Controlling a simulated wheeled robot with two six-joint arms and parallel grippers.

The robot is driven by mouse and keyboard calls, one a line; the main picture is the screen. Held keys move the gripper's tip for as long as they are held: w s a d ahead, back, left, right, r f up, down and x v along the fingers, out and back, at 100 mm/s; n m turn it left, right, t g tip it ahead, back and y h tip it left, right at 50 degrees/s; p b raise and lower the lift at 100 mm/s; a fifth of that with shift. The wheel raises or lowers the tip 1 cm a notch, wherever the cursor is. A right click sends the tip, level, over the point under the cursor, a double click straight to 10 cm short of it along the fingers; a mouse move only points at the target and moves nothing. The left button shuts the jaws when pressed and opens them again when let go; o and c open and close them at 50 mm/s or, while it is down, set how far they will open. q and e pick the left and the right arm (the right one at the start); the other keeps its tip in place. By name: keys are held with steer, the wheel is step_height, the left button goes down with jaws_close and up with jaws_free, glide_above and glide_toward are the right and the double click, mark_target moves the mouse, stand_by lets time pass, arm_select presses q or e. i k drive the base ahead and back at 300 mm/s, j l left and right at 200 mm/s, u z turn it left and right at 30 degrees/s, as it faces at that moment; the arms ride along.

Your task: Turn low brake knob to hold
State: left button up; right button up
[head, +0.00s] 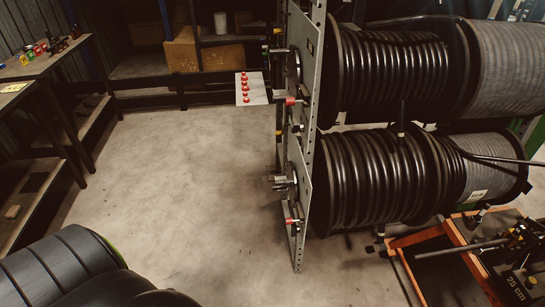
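A grey perforated upright panel (312,130) stands at centre, with an upper hose reel (390,75) and a lower hose reel (375,180) to its right. On the panel's left face, beside the lower reel, grey hub hardware (283,182) sticks out. Below it is a small red-tipped part (290,222), which may be the low brake knob. Its setting is too small to read. A similar red-tipped part (291,101) sits by the upper reel. Neither of my grippers is in view.
A white sheet with a row of red knobs (245,87) is left of the panel. Workbenches (40,62) line the left. An orange-framed stand (455,235) is at lower right. A dark ribbed object (65,265) fills the lower left. The floor between is clear.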

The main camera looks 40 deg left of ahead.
mark_target(295, 229)
steer(key=u, duration=0.9)
